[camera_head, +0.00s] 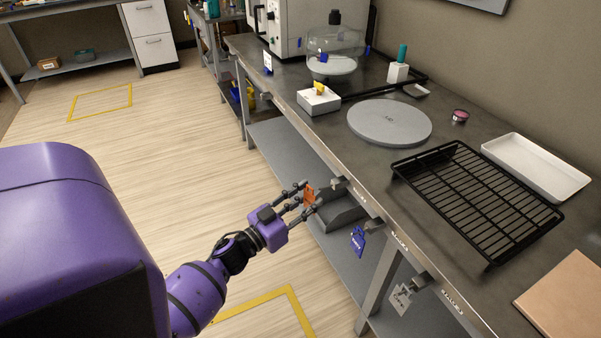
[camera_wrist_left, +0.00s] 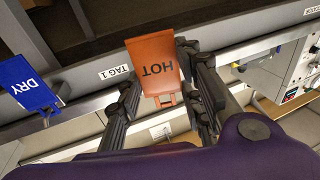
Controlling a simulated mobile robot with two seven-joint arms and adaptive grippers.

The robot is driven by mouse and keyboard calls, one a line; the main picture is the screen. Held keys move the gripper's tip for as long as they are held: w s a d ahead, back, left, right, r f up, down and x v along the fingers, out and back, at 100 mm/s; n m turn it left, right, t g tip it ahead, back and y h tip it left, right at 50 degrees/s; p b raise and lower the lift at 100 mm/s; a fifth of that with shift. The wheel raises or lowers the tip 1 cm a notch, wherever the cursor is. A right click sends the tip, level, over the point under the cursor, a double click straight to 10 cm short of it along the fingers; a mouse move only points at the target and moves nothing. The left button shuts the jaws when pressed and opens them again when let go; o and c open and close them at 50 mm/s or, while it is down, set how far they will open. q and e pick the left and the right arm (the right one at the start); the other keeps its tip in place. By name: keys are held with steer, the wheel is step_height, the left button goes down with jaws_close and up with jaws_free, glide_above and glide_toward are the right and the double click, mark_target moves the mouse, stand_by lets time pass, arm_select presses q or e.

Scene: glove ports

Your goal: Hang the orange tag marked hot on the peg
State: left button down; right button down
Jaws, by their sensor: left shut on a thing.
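The orange tag (camera_head: 309,196) is held between the fingers of my left gripper (camera_head: 306,199), just off the front edge of the bench. In the left wrist view the orange tag (camera_wrist_left: 152,88) shows the word HOT upside down, between the fingers of my left gripper (camera_wrist_left: 165,98), which is shut on it. A grey peg block (camera_head: 338,183) sticks out from the bench's front edge close to the fingertips. Whether the tag touches the peg cannot be told; in the wrist view the tag may hide it. My right gripper is out of view.
A blue DRY tag (camera_head: 358,240) hangs from the bench edge to the right, and a pale tag (camera_head: 402,297) hangs farther along. A black wire rack (camera_head: 478,195), a grey round plate (camera_head: 389,122) and a white tray (camera_head: 536,166) stand on the bench. A grey lower shelf (camera_head: 285,150) lies below.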

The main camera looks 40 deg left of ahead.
arm_select(q)
steer(key=shift+w+d+f+b, duration=0.1)
steer(key=shift+w+d+b, duration=0.25)
steer(key=shift+w, duration=0.5)
steer(key=shift+w+d+b, duration=0.25)
steer(key=shift+w+d, duration=0.05)
steer(key=shift+w, duration=0.55)
steer(key=shift+w+d+f, duration=0.25)
steer(key=shift+w+f, duration=0.2)
steer(key=shift+w, duration=0.1)
steer(key=c, duration=1.1)
jaws_free()
steer(key=shift+f, duration=0.1)
